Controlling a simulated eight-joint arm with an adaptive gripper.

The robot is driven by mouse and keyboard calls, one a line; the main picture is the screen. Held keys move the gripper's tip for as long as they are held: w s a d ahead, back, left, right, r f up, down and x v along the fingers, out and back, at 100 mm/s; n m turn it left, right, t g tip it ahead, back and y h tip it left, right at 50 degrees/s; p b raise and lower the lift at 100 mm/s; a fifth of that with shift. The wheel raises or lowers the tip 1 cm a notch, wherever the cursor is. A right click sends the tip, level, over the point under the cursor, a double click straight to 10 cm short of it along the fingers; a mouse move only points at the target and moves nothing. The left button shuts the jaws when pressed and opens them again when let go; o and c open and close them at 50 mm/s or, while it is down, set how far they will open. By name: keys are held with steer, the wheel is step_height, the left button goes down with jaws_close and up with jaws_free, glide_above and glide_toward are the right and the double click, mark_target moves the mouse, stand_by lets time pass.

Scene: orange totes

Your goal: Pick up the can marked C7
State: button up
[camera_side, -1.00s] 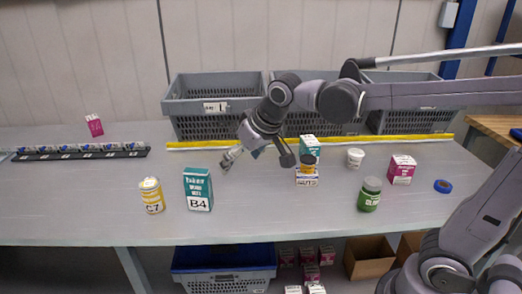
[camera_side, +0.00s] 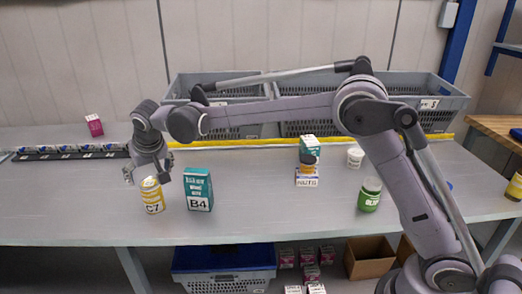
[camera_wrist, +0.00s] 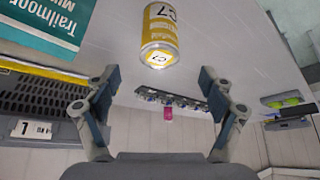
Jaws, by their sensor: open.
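The yellow and white can marked C7 (camera_side: 152,196) stands upright at the left of the table, near its front edge. In the wrist view the same can (camera_wrist: 159,36) shows at top centre, with its label upside down, beyond my fingertips. My gripper (camera_side: 149,178) is just above and behind the can in the side view, where it comes close to or overlaps the can's top. In the wrist view my gripper (camera_wrist: 160,78) has its two fingers spread wide, with nothing between them. Whether a finger touches the can cannot be told.
The teal box marked B4 (camera_side: 198,190) stands close to the right of the can. A black strip with several small items (camera_side: 70,153) and a pink box (camera_side: 94,125) lie behind. Grey crates (camera_side: 250,95) stand at the back. The table left of the can is clear.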

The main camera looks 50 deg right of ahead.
mark_target(151, 185)
steer(key=x, duration=1)
steer(key=shift+c, duration=0.2)
steer(key=c, duration=1.5)
